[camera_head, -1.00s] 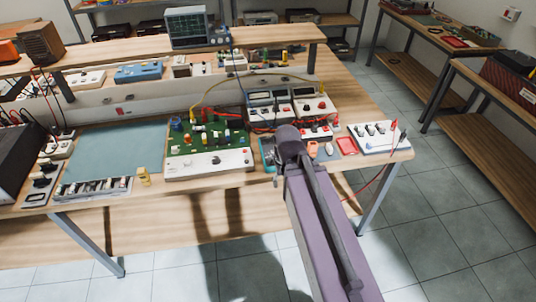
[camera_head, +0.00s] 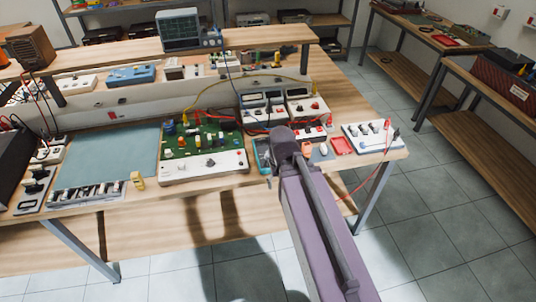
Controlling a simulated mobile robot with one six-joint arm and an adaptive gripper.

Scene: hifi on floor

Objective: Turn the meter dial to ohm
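A flat teal-edged device (camera_head: 262,152) lies at the bench front, mostly hidden behind my arm's end. It may be a handheld meter; its face and any dial are not readable. My gripper (camera_head: 271,170) is at the bench's front edge, close to the teal device in the picture. The wrist hides most of it, so I cannot see whether it is open or touching anything.
A green circuit board unit (camera_head: 205,148) lies left of my gripper, with a small yellow object (camera_head: 137,181) beside it. An orange piece, a red tray (camera_head: 342,146) and a white switch panel (camera_head: 371,137) lie to the right. Red and yellow leads cross the bench (camera_head: 225,185).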

